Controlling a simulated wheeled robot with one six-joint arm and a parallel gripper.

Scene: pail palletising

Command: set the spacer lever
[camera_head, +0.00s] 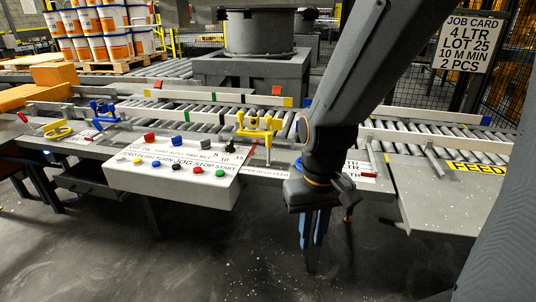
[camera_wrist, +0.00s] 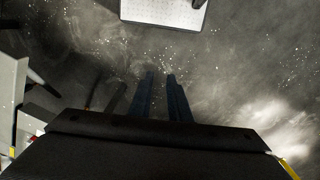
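A white plate lettered "LTR" (camera_head: 362,168), partly hidden by my arm, lies on the bench right of the control panel. A small red piece (camera_head: 368,175) shows at its lower right.
A white control panel (camera_head: 190,196) with several coloured buttons stands left of my gripper. A yellow handled fixture (camera_head: 258,127) and a blue one (camera_head: 105,111) sit by the roller conveyor (camera_head: 215,113). A job card (camera_head: 468,44) reads 4 LTR, LOT 25, 10 M MIN, 2 PCS. Front floor is clear.

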